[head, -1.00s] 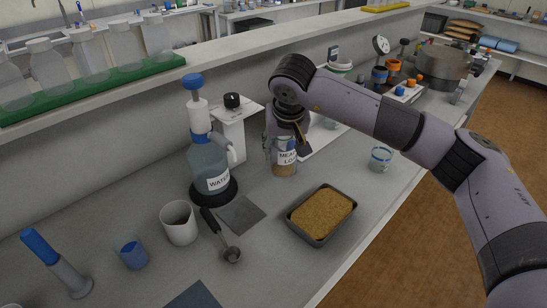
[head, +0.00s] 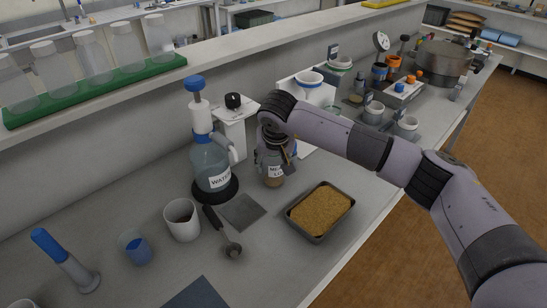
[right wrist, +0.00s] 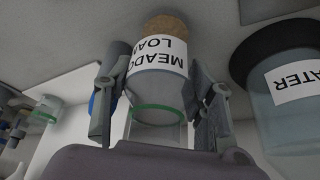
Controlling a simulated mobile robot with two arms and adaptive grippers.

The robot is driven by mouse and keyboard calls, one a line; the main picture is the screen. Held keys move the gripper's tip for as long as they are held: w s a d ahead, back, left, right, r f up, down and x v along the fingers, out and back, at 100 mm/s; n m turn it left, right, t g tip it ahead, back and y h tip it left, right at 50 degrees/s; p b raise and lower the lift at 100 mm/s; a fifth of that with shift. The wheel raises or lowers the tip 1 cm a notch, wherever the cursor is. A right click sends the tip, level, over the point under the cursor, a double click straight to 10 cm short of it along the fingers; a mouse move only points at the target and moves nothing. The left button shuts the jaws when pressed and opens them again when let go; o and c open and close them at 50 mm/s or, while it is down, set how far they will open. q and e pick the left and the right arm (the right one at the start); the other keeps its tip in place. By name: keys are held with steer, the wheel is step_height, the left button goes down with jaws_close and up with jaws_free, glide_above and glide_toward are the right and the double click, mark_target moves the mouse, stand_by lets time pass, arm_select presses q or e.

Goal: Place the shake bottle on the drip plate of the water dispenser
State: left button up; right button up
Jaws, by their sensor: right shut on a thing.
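The clear shake bottle (head: 272,181), labelled "MEADOW LOAM", holds brown soil at its bottom. My right gripper (head: 272,150) is shut on it, from above in the head view. In the right wrist view the bottle (right wrist: 158,85) sits between both fingers, its soil end pointing away. The water dispenser (head: 210,160) is a blue-tinted "WATER" bottle with a blue-topped pump, just left of the held bottle. A flat grey square plate (head: 242,212), apparently the drip plate, lies before the dispenser and is bare. The bottle is right of this plate; its height is unclear. My left gripper is not in view.
A soil tray (head: 320,235) lies right of the plate. A white stand (head: 237,127) with a black knob is behind. Bottles fill a green rack (head: 95,90).

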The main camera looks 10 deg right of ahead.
steer(key=shift+f+b, duration=0.15)
steer(key=shift+b, duration=0.15)
steer(key=o, duration=1.2)
